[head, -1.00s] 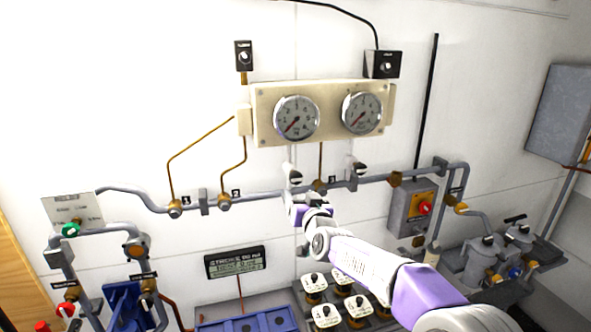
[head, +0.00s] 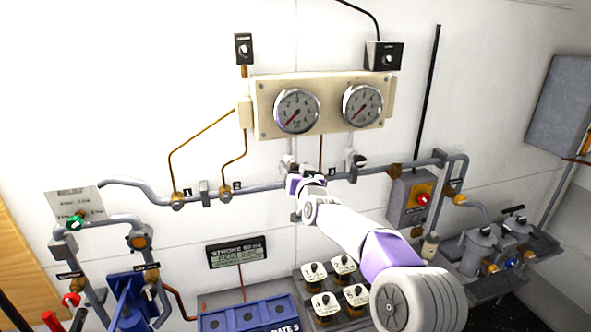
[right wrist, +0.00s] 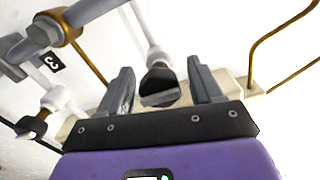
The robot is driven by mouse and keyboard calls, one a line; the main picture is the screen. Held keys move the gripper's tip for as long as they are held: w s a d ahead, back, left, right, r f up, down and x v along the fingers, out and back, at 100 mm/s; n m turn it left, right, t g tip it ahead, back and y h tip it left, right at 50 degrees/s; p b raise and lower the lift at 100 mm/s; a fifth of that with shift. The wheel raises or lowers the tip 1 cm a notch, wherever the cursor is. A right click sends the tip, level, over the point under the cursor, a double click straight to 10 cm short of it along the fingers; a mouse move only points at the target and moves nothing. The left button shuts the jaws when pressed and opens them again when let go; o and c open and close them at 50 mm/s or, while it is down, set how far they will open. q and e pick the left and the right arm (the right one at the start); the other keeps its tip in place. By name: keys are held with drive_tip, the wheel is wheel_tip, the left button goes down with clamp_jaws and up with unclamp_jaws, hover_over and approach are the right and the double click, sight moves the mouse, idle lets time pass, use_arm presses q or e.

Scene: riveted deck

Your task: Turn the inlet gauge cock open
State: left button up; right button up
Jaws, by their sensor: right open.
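Two white gauge cocks with black handles hang below the cream gauge panel (head: 320,135). The left cock (head: 288,160), under the left gauge (head: 297,110), is largely hidden by my right gripper (head: 293,176). The right cock (head: 358,161) stands clear under the right gauge (head: 362,105). In the right wrist view my right gripper (right wrist: 161,72) is open, with a black cock handle (right wrist: 159,86) between its fingers and a gap on each side. Another cock (right wrist: 57,100) shows at left there. I cannot read which cock is labelled inlet. My left gripper is out of view.
A grey pipe (head: 265,187) runs along the wall behind my right gripper, with thin brass lines (head: 205,137) beside it. Below stand several white-topped valves (head: 344,264) and a blue tray (head: 240,316). A switch box (head: 408,200) with a red knob is at right.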

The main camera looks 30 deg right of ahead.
drive_tip(key=shift+c, duration=0.3)
drive_tip(key=c, duration=1)
drive_tip(key=shift+n, duration=0.3)
drive_tip(key=n+b, duration=0.1)
drive_tip(key=n, duration=0.3)
drive_tip(key=shift+b, duration=0.35)
drive_tip(key=n+b, duration=0.1)
drive_tip(key=n, duration=0.3)
drive_tip(key=shift+f+b, duration=0.1)
drive_tip(key=shift+b, duration=0.2)
drive_tip(key=n+b, duration=0.3)
drive_tip(key=n, duration=0.2)
drive_tip(key=shift+n+b, duration=1)
drive_tip(key=shift+n, duration=1.1)
